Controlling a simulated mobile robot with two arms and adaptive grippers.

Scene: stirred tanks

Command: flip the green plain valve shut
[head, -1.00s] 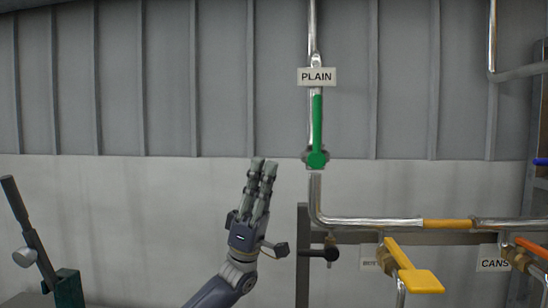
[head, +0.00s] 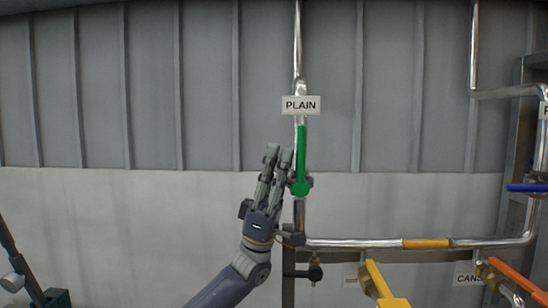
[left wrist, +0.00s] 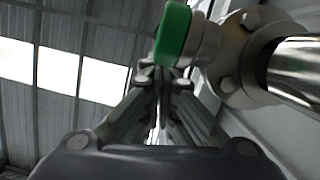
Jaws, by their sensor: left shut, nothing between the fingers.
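The green plain valve handle (head: 301,160) points straight up, in line with the vertical steel pipe, below the sign "PLAIN" (head: 300,105). Its round hub (head: 300,187) is at the handle's lower end. My left gripper (head: 279,152) is shut and empty, fingers pointing up, just left of the handle. I cannot tell whether it touches the handle. In the left wrist view the green handle (left wrist: 173,33) shows end-on beyond my left gripper's fingertips (left wrist: 160,78), beside the steel valve body (left wrist: 243,55). My right gripper is not in view.
A horizontal pipe with a yellow band (head: 427,244) runs right from the pipe's bend. Yellow (head: 383,284) and orange (head: 512,278) handles are at the lower right, and a blue handle (head: 527,188) is at the right edge. The wall (head: 120,215) to the left is bare.

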